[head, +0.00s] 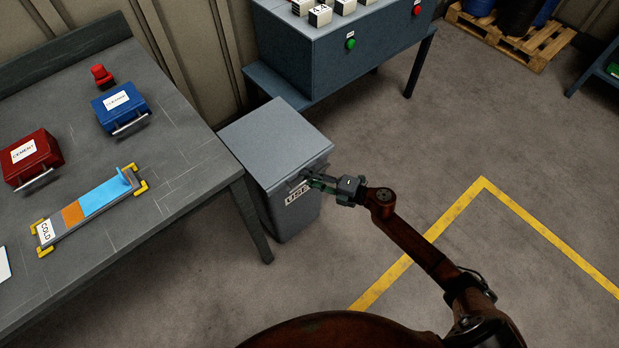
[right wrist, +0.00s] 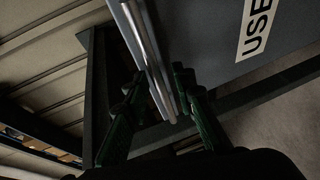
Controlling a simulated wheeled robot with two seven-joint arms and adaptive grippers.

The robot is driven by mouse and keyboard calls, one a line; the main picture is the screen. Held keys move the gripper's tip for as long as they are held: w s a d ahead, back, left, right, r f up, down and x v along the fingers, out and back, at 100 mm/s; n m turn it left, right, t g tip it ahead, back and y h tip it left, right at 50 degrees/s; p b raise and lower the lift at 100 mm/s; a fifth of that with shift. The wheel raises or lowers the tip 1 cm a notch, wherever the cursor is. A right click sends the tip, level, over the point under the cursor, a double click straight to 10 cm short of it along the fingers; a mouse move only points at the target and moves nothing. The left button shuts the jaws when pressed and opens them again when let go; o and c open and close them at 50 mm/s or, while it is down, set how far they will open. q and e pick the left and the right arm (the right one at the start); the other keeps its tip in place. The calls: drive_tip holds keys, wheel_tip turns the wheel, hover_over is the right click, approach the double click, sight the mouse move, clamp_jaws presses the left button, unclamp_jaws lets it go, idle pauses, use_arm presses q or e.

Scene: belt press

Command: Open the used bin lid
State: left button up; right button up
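The grey used bin (head: 290,215) stands beside the workbench, with its flat lid (head: 275,138) shut. Its white label (head: 298,197) is partly hidden by my right gripper (head: 312,182), which is at the lid's front edge. In the right wrist view, the lid's pale metal handle bar (right wrist: 149,55) reaches between the fingers of my right gripper (right wrist: 160,98). The fingers are apart, one on each side of the bar, and a gap shows beside it. The label (right wrist: 257,28) also shows there. My left gripper is not in view.
The workbench (head: 185,165) at left holds a red cement box (head: 31,158), a blue box (head: 121,107) and a strip fixture (head: 88,206). A grey cabinet (head: 320,65) with buttons stands behind the bin.

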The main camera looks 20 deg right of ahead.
clamp_jaws()
idle(0.4)
drive_tip(key=shift+r, duration=0.1)
